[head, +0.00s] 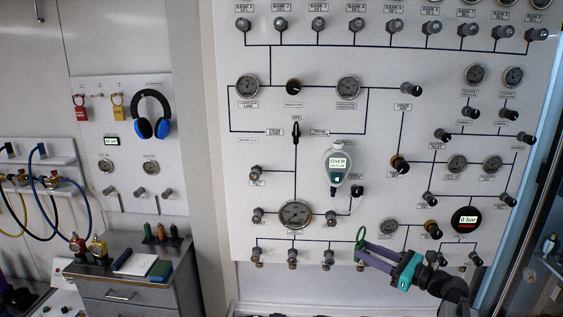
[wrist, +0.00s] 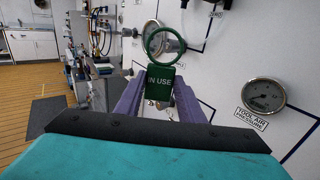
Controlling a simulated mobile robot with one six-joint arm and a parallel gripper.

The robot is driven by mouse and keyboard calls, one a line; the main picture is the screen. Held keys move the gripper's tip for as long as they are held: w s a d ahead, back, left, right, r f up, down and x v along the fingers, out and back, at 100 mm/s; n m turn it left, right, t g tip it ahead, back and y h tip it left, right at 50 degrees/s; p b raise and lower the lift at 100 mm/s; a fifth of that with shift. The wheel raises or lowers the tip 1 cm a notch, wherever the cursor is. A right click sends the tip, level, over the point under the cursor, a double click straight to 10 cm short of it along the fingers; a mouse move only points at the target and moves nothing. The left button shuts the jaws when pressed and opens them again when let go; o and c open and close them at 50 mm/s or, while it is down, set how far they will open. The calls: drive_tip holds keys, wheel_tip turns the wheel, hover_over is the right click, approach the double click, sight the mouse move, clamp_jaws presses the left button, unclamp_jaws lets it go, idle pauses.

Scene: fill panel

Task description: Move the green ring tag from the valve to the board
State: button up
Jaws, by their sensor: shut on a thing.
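The green ring tag is a dark green ring with a plate reading "IN USE" (wrist: 161,79). In the head view its ring (head: 361,237) stands upright in front of the lower panel. My gripper (head: 359,251), with purple fingers and a teal body, is shut on the tag's plate; the wrist view shows the plate between the fingertips (wrist: 158,88). In the wrist view the ring overlaps a round metal fitting behind it; I cannot tell whether it is around a valve stem or clear of it. A white board (head: 128,178) with padlocks and headphones hangs at the left in the head view.
The large panel (head: 330,248) carries many gauges, knobs and valves, with a row of valves (head: 292,257) left of my gripper. A grey cabinet (head: 187,283) with small items stands below the board. The wrist view shows a tool air pressure gauge (wrist: 263,96) at right.

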drive_tip(key=s+a+f+n+g+y, duration=0.1)
drive_tip(key=s+a+f, duration=0.2)
drive_tip(key=a+f, duration=0.15)
drive_tip(key=s+a+f+g, duration=0.1)
drive_tip(key=s+a+f, duration=0.15)
drive_tip(key=a, duration=0.35)
wheel_tip(320, 180, down, 13)
drive_tip(key=b, duration=1.3)
drive_tip(key=shift+w+d+f+b, duration=0.2)
drive_tip(key=shift+w+d+b, duration=0.05)
drive_tip(key=shift+w+b, duration=0.05)
drive_tip(key=shift+s, duration=0.1)
